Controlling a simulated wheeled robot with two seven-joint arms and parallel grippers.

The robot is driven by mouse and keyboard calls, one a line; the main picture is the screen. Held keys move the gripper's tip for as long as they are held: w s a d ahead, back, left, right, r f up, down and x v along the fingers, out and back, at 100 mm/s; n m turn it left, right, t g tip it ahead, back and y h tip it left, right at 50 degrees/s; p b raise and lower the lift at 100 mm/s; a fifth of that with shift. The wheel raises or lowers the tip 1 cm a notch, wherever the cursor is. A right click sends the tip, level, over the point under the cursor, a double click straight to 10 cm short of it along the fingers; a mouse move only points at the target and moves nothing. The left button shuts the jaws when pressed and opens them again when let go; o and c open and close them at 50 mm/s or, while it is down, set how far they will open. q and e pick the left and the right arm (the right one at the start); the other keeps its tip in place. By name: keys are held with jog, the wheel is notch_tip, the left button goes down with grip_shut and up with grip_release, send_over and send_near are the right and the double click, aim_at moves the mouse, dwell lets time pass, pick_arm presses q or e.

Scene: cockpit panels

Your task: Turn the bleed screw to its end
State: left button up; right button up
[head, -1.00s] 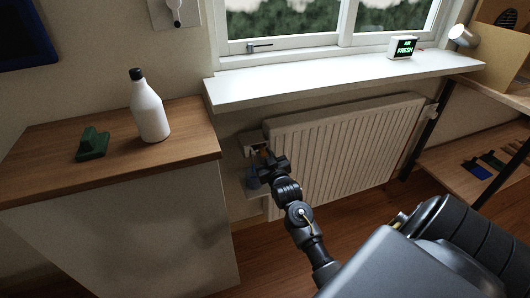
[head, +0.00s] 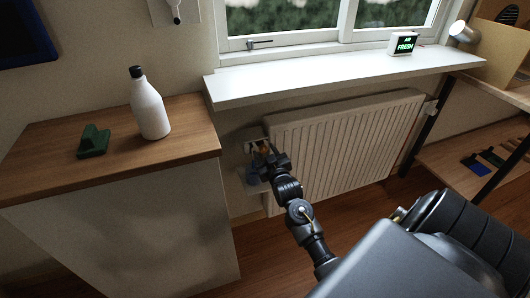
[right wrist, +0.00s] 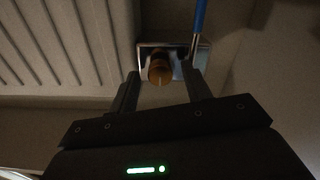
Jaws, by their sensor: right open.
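The bleed screw (right wrist: 160,70) is a round, brass-coloured knob on a small light plate (right wrist: 186,55) beside the radiator. In the right wrist view it lies ahead of my right gripper (right wrist: 160,85), between the lines of the two fingertips. The fingers are apart and I see no contact with the screw. In the head view my right gripper (head: 266,155) reaches the left end of the radiator (head: 340,150) and partly covers the brass part. My left gripper does not show.
A blue-handled tool (right wrist: 199,18) stands close by the right finger; a blue item (head: 252,177) shows below the plate. The white sill (head: 330,78) overhangs the radiator. A wooden-topped cabinet (head: 50,140) with a white bottle (head: 149,108) and green block (head: 93,142) stands left.

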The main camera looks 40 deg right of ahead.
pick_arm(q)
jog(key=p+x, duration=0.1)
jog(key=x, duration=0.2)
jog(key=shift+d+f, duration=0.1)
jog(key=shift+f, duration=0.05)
pick_arm(e)
jog(key=v, duration=1)
jog(key=shift+s+a, duration=0.1)
